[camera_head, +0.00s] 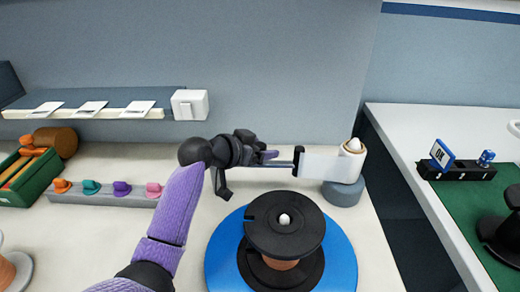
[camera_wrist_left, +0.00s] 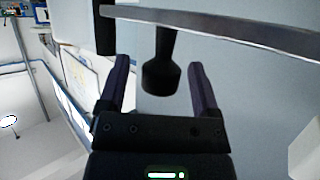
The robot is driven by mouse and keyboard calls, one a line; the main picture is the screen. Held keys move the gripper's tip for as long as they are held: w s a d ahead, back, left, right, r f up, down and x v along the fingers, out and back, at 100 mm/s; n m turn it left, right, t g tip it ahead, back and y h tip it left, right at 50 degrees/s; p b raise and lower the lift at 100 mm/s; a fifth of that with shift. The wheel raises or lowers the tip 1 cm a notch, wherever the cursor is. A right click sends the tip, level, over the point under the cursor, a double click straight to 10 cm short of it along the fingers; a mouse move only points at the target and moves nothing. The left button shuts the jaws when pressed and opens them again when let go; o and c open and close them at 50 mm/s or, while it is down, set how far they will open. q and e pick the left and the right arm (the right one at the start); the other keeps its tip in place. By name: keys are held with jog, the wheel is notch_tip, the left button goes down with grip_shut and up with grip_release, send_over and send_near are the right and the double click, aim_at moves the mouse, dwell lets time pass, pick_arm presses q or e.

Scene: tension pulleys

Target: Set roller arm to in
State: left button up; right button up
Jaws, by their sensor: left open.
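The roller arm (camera_head: 328,167) is a white bar. It runs left from a pale capped pivot on a round grey post (camera_head: 343,192) to a black end piece with a thin metal rod, behind the spool. My left gripper (camera_head: 246,172) is at the rod's left end. In the left wrist view my left gripper (camera_wrist_left: 160,68) is open, with a dark knob (camera_wrist_left: 161,76) showing between its two fingers. I cannot tell whether they touch it. A grey bar crosses the top of that view. My right gripper is not in view.
A black spool (camera_head: 284,226) stands on a blue disc (camera_head: 340,258) just in front of the arm. A rack of coloured pegs (camera_head: 105,194) and a green box (camera_head: 35,178) lie at left. A white counter with a green mat (camera_head: 480,222) is at right.

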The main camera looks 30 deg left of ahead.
pick_arm(q)
jog(key=shift+c, duration=0.3)
grip_shut()
dwell(1.1)
